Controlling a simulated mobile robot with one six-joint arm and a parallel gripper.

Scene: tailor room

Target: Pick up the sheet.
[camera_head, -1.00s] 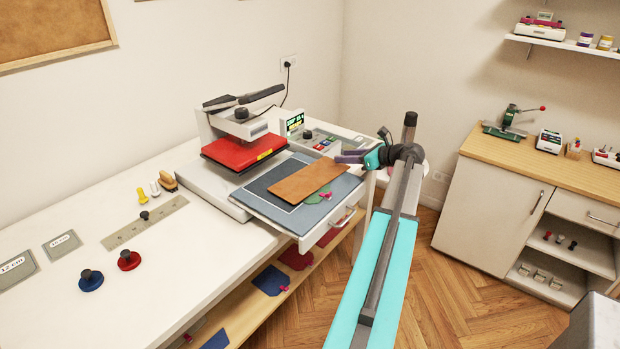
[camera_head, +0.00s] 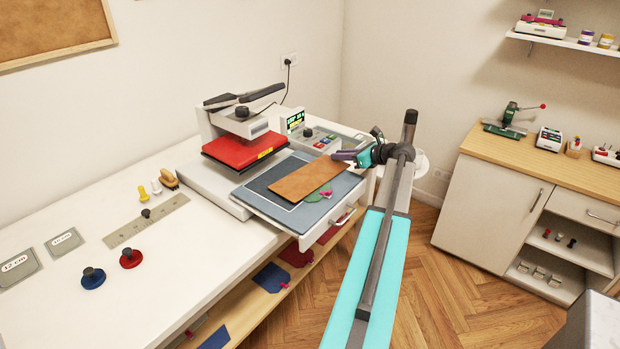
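A flat brown rectangular sheet (camera_head: 300,181) lies on the grey-blue lower plate (camera_head: 262,211) of a press with a raised red upper plate (camera_head: 240,148). A green piece (camera_head: 318,197) with a small pink part lies at the sheet's front edge; part of it is hidden. My gripper (camera_head: 343,155), with purple and teal parts, is by the sheet's far right end. It appears to be above the plate; I cannot tell whether it touches the sheet. The fingers are small and seen from the side, so their opening is unclear.
Buttons and a small display (camera_head: 295,121) stand behind the plate, close to my gripper. A wooden-topped cabinet (camera_head: 490,205) stands at the right, across open floor.

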